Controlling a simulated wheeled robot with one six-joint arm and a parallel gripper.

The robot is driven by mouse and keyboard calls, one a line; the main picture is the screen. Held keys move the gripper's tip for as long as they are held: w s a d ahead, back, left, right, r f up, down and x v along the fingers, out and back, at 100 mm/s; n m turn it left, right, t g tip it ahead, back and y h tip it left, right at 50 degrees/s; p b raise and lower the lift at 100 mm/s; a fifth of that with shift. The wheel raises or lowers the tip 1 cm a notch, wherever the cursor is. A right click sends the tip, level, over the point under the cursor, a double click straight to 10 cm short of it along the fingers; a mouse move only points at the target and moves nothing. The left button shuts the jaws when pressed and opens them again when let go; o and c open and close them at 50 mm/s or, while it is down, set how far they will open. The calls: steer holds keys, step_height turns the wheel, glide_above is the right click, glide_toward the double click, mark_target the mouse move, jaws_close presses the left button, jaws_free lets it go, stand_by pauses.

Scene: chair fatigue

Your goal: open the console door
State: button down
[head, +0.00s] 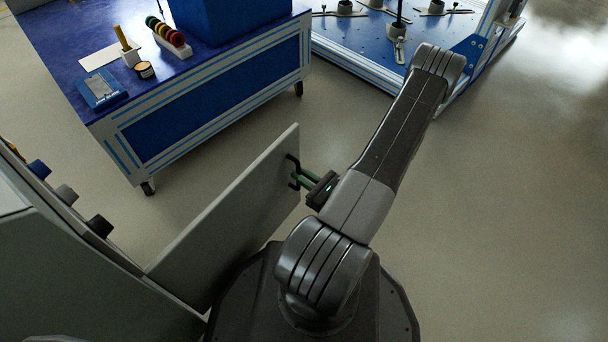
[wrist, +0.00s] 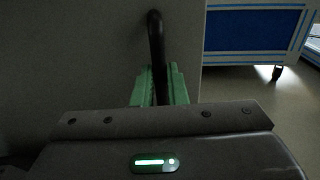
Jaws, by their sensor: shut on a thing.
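The console (head: 50,275) is a grey cabinet at the lower left of the head view. Its door (head: 225,222) is a flat grey panel that stands swung out from the cabinet. The door also fills the left of the wrist view (wrist: 70,60). A black bar handle (head: 292,162) is near the door's free edge, and it shows in the wrist view (wrist: 156,45). My gripper (head: 299,179) has green fingers, which are shut on the handle. In the wrist view the fingers (wrist: 158,86) lie on both sides of the bar. The inside of the console is hidden.
A blue workbench (head: 215,95) on casters stands beyond the door, with several small items on top. A blue test platform (head: 350,40) is at the back. Dark knobs (head: 99,226) stick out of the console's sloped front. The floor (head: 490,220) on the right is clear.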

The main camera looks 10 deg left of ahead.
steer(key=shift+s, duration=0.35)
steer(key=c, duration=1.5)
jaws_free()
steer(key=shift+o, duration=0.2)
steer(key=p+v, duration=0.3)
steer(key=v, duration=1)
steer(key=shift+d, duration=0.35)
steer(key=shift+s, duration=0.15)
steer(key=b+x, duration=0.3)
steer(key=x, duration=1)
steer(key=shift+w+a, duration=0.3)
